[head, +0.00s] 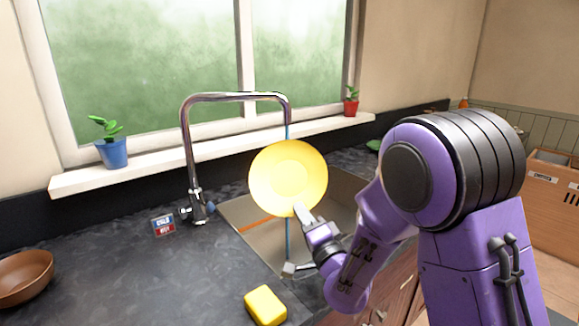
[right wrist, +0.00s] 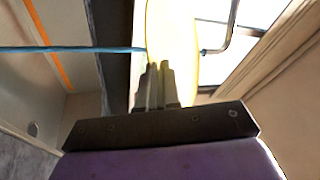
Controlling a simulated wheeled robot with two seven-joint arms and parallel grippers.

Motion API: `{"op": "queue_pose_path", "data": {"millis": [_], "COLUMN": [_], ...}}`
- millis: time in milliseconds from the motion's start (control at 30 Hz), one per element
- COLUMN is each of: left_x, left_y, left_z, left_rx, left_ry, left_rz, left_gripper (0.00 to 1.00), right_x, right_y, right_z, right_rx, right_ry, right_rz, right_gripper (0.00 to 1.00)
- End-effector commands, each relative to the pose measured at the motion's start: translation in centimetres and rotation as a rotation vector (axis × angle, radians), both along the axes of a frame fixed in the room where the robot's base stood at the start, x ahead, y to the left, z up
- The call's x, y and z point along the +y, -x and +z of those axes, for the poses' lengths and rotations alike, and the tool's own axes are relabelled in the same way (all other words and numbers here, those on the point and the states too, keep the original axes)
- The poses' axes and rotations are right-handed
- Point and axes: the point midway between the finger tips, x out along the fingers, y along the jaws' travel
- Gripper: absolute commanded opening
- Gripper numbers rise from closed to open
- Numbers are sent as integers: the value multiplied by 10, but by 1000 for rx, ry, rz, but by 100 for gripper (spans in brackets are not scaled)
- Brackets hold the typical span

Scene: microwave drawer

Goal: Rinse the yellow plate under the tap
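The yellow plate (head: 288,178) is held up on edge over the sink (head: 255,233), its face turned toward the head camera. My right gripper (head: 303,213) is shut on its lower rim; the plate also shows between the fingers in the right wrist view (right wrist: 172,40). The chrome tap (head: 188,150) arches over the sink and runs. Its thin blue water stream (head: 288,240) shows above and below the plate, and the plate hides the part between. My left gripper is not in view.
A yellow sponge (head: 265,306) lies on the dark counter (head: 130,270) in front of the sink. A brown bowl (head: 25,278) stands at the left. A blue pot (head: 112,153) and a red pot (head: 351,108) stand on the window sill. A wooden crate (head: 550,190) is at the right.

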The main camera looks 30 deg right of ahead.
Motion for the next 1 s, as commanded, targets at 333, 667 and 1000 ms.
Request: {"op": "queue_pose_path", "data": {"millis": [333, 667, 1000], "left_x": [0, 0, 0], "left_y": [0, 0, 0], "left_z": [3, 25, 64], "left_rx": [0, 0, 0], "left_ry": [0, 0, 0], "left_rz": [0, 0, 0], "left_gripper": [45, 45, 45], "right_x": [2, 23, 35], "right_y": [1, 23, 34], "right_z": [3, 30, 43], "right_rx": [-1, -1, 3], "right_ry": [-1, -1, 1], "right_rz": [1, 1, 2], "right_gripper": [0, 0, 0]}}
